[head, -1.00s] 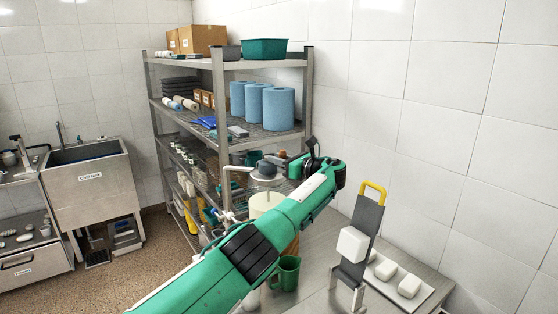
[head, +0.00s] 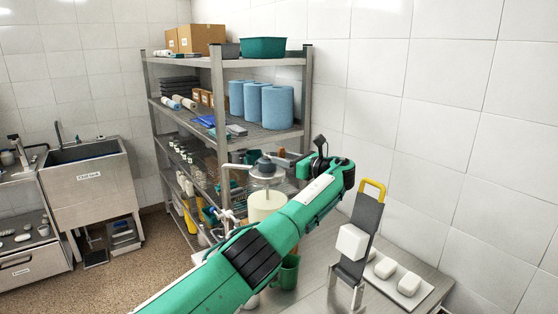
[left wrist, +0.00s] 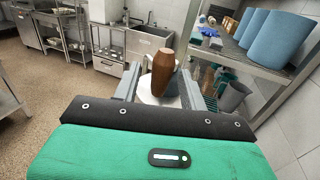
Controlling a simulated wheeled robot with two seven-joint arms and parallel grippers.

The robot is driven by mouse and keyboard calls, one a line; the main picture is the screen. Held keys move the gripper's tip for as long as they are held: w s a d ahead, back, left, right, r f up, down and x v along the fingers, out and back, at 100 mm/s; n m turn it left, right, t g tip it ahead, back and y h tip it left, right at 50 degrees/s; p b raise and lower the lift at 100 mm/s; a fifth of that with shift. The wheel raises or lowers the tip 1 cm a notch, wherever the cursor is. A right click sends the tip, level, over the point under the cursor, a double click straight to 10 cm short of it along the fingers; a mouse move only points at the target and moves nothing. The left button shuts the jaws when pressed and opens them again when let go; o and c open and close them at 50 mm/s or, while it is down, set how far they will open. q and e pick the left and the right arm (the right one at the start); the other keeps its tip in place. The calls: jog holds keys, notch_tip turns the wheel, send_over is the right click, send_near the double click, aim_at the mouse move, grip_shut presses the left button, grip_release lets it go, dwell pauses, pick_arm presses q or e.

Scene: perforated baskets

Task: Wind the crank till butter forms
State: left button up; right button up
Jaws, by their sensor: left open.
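The churn (head: 266,206) is a cream-coloured cylinder with a grey domed top (head: 265,168), standing beyond my left forearm, which hides much of it. A metal crank arm (head: 237,167) reaches out at its top. My left gripper (head: 284,156) is open beside the churn top, partly hidden by my wrist. In the left wrist view, the brown wooden crank knob (left wrist: 163,72) stands between the two open fingers; I cannot tell whether they touch it. The pale churn shows beneath it. Butter inside the churn is not visible. My right gripper is not in view.
A green mug (head: 288,272) stands close under my left forearm. At right are a grey upright panel with a yellow handle (head: 373,191) and a tray (head: 427,297) with white blocks. A metal shelf rack (head: 218,110) stands behind the churn.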

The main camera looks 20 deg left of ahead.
pick_arm(q)
jog(key=b+v, duration=0.3)
jog(key=v, duration=0.8)
jog(key=shift+c, duration=0.2)
